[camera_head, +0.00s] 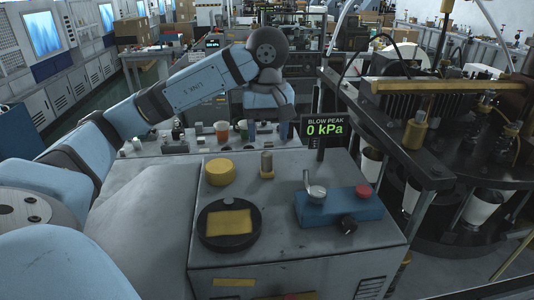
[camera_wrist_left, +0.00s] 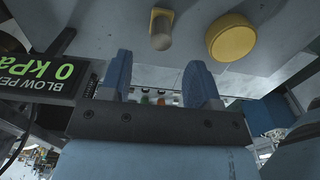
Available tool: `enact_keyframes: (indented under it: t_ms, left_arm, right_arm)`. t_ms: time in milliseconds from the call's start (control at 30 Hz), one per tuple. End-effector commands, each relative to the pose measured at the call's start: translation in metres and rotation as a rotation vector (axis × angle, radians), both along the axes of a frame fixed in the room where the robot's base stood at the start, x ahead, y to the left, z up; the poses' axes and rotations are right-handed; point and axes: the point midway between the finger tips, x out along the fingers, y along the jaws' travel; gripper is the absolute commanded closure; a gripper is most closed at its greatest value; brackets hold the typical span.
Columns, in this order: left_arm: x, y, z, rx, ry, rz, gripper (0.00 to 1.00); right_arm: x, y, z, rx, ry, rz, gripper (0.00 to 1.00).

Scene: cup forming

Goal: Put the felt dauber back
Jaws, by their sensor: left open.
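A small upright cylinder (camera_head: 267,165), tan-grey with a paler end, stands on the grey machine top; it seems to be the felt dauber. It also shows in the left wrist view (camera_wrist_left: 162,30), beyond my left fingers and apart from them. My left gripper (camera_wrist_left: 161,78) is open, with its two blue fingers spread and nothing between them. In the head view, my left wrist hangs down behind the cylinder, and its fingers are hard to make out. My right gripper is out of view.
A yellow round piece (camera_head: 220,172) and a black round dish (camera_head: 229,226) with a yellow pad sit left of the cylinder. A blue block (camera_head: 338,207) with a lever and red button is at right. A display (camera_head: 324,128) reads 0 kPa. Several cups stand behind.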

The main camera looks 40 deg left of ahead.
Motion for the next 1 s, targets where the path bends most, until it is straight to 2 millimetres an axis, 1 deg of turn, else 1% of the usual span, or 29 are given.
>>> enact_keyframes:
  t_ms: [33, 100, 300, 567, 1000]
  left_arm:
    - [0.0, 0.001, 0.012, 0.002, -0.004, 0.002, 0.44]
    - [0.0, 0.001, 0.02, 0.002, -0.003, 0.003, 0.44]
    - [0.0, 0.001, 0.035, 0.002, -0.001, 0.002, 0.44]
    - [0.0, 0.0, 0.038, 0.001, 0.001, 0.002, 0.44]
    - [0.0, 0.001, 0.037, 0.001, 0.001, 0.002, 0.44]
  right_arm:
    - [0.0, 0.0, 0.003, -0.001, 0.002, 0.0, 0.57]
    - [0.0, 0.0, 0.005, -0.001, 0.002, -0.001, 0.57]
    - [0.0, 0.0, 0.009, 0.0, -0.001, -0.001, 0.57]
    - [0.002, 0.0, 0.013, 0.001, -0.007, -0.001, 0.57]
    - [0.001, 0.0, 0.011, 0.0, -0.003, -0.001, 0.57]
